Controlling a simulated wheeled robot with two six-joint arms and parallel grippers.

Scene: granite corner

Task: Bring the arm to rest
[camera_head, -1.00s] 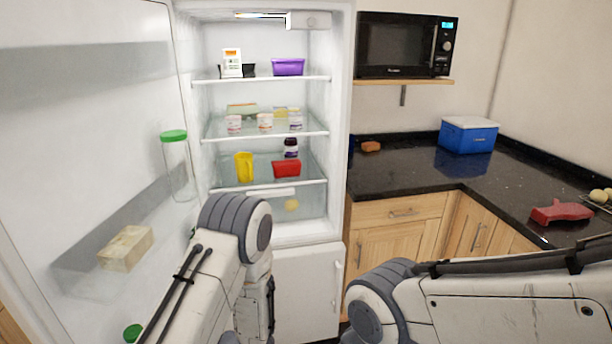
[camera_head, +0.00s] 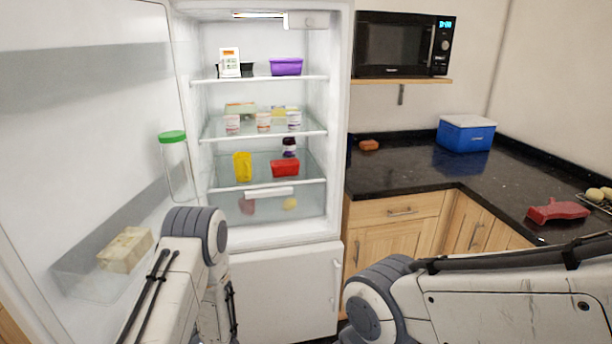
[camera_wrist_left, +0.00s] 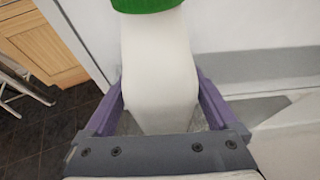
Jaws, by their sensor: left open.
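My left arm (camera_head: 190,265) comes in from the lower left of the head view, in front of the open fridge; its gripper is below the picture there. In the left wrist view my left gripper (camera_wrist_left: 160,82) is open, its purple fingers spread apart. A white bottle (camera_wrist_left: 158,60) with a green cap (camera_wrist_left: 147,4) shows between and beyond the fingers; I cannot tell whether they touch it. My right arm (camera_head: 480,300) lies across the lower right of the head view; its gripper is out of view.
The fridge door (camera_head: 80,130) stands open at the left, holding a green-lidded jar (camera_head: 177,165) and a pale block (camera_head: 125,250). Fridge shelves (camera_head: 265,135) hold several items. The dark counter (camera_head: 400,180) bears a blue cooler (camera_head: 466,133) and a red object (camera_head: 558,211).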

